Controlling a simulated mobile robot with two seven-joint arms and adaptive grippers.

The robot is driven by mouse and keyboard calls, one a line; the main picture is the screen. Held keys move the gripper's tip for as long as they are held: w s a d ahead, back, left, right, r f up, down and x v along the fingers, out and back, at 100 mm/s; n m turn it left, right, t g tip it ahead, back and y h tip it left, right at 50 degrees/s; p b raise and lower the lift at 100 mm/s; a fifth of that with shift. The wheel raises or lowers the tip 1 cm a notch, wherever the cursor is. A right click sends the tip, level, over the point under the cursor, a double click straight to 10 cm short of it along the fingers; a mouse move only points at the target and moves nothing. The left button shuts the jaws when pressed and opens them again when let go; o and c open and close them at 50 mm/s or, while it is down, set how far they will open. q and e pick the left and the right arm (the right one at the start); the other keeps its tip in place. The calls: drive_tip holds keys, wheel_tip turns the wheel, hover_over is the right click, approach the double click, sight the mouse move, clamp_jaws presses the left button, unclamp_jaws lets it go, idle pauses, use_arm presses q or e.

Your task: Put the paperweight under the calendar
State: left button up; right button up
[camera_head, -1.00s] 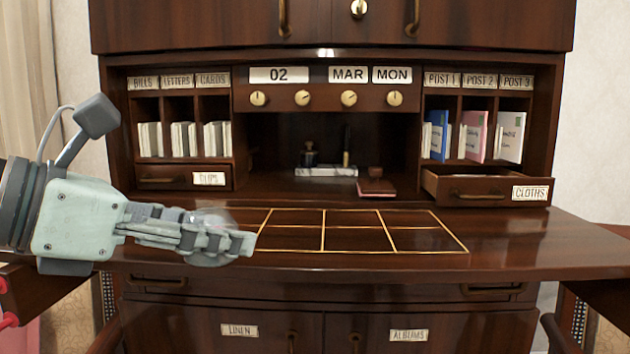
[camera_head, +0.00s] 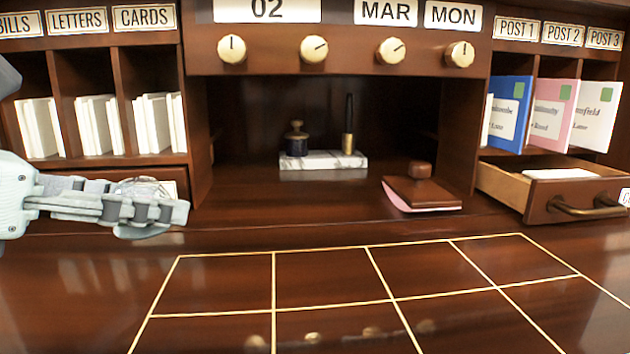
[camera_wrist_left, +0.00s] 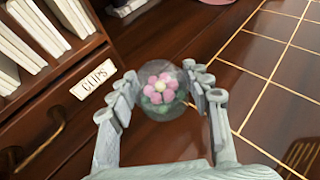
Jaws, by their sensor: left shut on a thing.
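My left gripper (camera_head: 165,208) is at the left of the desk in the head view, in front of the clips drawer. In the left wrist view its fingers are closed around the paperweight (camera_wrist_left: 160,88), a clear glass ball with a pink flower inside. In the head view the paperweight (camera_head: 150,188) is mostly hidden behind the fingers. The calendar (camera_head: 270,10) is a row of plates reading 02, MAR and MON above the open recess. Below it are several brass knobs (camera_head: 313,49). My right gripper is not in view.
In the recess stand a marble pen stand (camera_head: 323,160) with an inkwell and pen, and a wooden blotter (camera_head: 422,188) at the right. The gold-lined grid (camera_head: 330,278) is bare.

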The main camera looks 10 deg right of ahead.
use_arm(q)
drive_tip(key=shift+w+r, duration=0.1)
drive_tip(key=shift+w, duration=0.15)
drive_tip(key=w+d, duration=0.1)
drive_tip(key=w+d+p, duration=0.1)
drive_tip(key=shift+w+d, duration=0.1)
drive_tip(key=shift+d, duration=0.2)
hover_over(269, 205)
drive_tip(key=shift+f, duration=1.75)
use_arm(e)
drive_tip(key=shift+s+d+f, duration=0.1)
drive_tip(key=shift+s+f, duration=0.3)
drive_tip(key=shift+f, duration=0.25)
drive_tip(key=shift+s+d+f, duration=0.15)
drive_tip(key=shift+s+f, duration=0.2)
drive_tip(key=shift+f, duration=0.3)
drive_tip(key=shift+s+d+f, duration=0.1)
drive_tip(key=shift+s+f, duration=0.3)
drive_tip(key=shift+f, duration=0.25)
use_arm(q)
drive_tip(key=shift+f, duration=0.1)
drive_tip(key=o, duration=1.6)
drive_tip(key=shift+c, duration=0.2)
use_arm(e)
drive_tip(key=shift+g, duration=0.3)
